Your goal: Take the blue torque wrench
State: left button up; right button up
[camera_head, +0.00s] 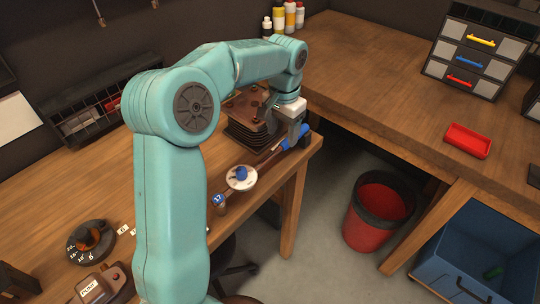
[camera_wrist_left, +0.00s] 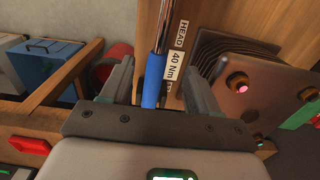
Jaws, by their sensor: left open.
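The blue torque wrench (camera_head: 304,131) lies near the corner of the wooden bench, partly hidden by my left gripper (camera_head: 295,142). In the left wrist view its blue handle (camera_wrist_left: 154,82) and shiny shaft run between the two open fingers of that gripper (camera_wrist_left: 158,78). A gap shows on each side of the handle, more clearly on the right. A label reading "HEAD" and "40 Nm" (camera_wrist_left: 175,66) lies beside it. My right gripper is in neither view.
A white dish with a blue knob (camera_head: 242,178) is nearer. Beyond the bench edge are open floor and a red bin (camera_head: 376,218). A red tray (camera_head: 467,140) sits on the right bench.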

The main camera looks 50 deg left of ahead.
aim_at(283, 143)
pick_arm(q)
jog(key=shift+w+a+f, duration=0.1)
jog(key=shift+a+f, duration=0.05)
jog(key=shift+f, duration=0.65)
jog(key=shift+s+d+f, duration=0.2)
jog(key=shift+s+f, duration=0.1)
jog(key=shift+f, duration=0.1)
jog(key=f, duration=0.5)
jog(key=shift+w+p, duration=0.25)
jog(key=shift+p, duration=0.1)
jog(key=shift+s, duration=0.1)
jog(key=shift+s+d+r, duration=0.1)
jog(key=shift+d+r, duration=0.05)
jog(key=c, duration=1)
grip_shut()
